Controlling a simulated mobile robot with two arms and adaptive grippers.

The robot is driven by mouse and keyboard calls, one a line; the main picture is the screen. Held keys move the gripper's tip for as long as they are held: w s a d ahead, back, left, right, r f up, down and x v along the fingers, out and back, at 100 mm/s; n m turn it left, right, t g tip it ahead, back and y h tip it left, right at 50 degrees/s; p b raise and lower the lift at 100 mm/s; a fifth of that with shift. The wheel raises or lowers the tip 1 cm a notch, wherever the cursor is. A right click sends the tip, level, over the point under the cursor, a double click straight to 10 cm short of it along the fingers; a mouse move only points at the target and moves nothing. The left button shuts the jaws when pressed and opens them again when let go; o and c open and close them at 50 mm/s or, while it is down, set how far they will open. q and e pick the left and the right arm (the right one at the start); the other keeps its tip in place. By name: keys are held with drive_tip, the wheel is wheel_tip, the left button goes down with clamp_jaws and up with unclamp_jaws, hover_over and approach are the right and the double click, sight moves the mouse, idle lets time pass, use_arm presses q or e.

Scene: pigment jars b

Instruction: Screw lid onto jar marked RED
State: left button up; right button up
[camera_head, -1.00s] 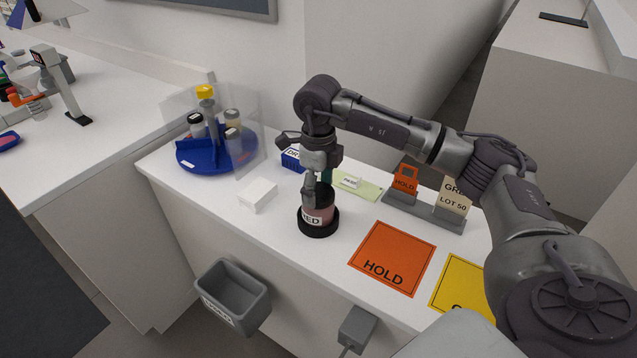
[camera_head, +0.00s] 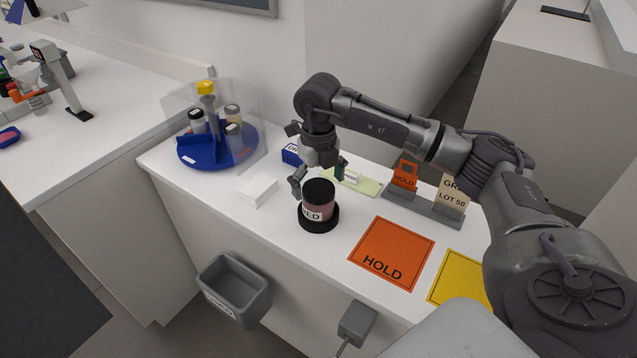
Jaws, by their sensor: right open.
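The jar marked RED (camera_head: 314,212) stands upright in a black round holder (camera_head: 320,225) on the white counter. It has a reddish body and a white label with black letters. A black lid (camera_head: 318,190) sits on top of the jar; how tightly it is seated cannot be told. My right gripper (camera_head: 318,178) is open just behind and above the lid, with one finger to the left of the lid and the other to its right. It looks clear of the lid. My left gripper is not in view.
An orange HOLD mat (camera_head: 393,252) and a yellow mat (camera_head: 461,281) lie right of the jar. A grey stand (camera_head: 424,207) holds tags behind them. A white block (camera_head: 258,190) and a blue turntable (camera_head: 218,158) with jars are left. A grey bin (camera_head: 235,290) hangs in front.

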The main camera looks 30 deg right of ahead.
sight(319, 188)
wheel_tip(319, 188, up, 12)
idle(0.6)
